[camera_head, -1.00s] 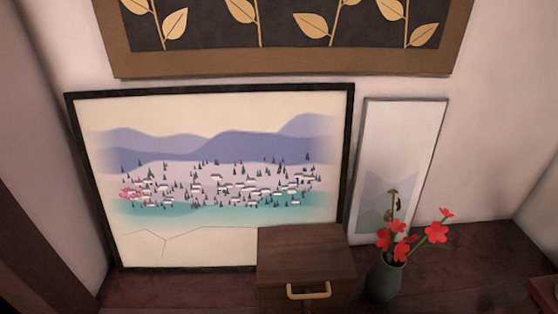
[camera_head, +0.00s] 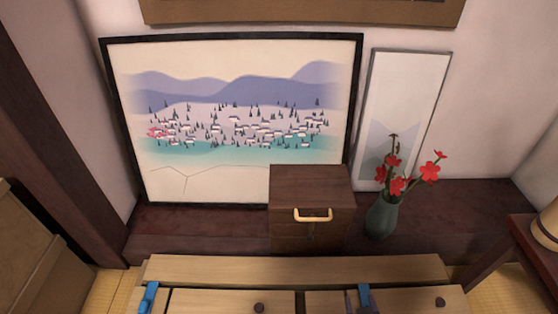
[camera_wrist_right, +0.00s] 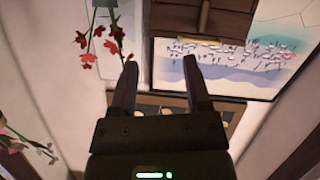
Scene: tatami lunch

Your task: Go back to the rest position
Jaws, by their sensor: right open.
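My right gripper (camera_wrist_right: 160,62) shows in the right wrist view. Its two dark fingers are apart, with nothing held between them. Past the fingertips, a small brown drawer chest (camera_wrist_right: 201,18) and a framed landscape picture (camera_wrist_right: 272,48) appear upside down. I cannot make out either gripper clearly in the head view. My left gripper is not in view.
In the head view, the small chest (camera_head: 312,187) and a grey vase (camera_head: 382,217) with red flowers stand on a dark ledge. A low wooden cabinet (camera_head: 290,268) with blue items is in front. A dark table (camera_head: 537,240) is at right, brown boxes (camera_head: 35,262) at left.

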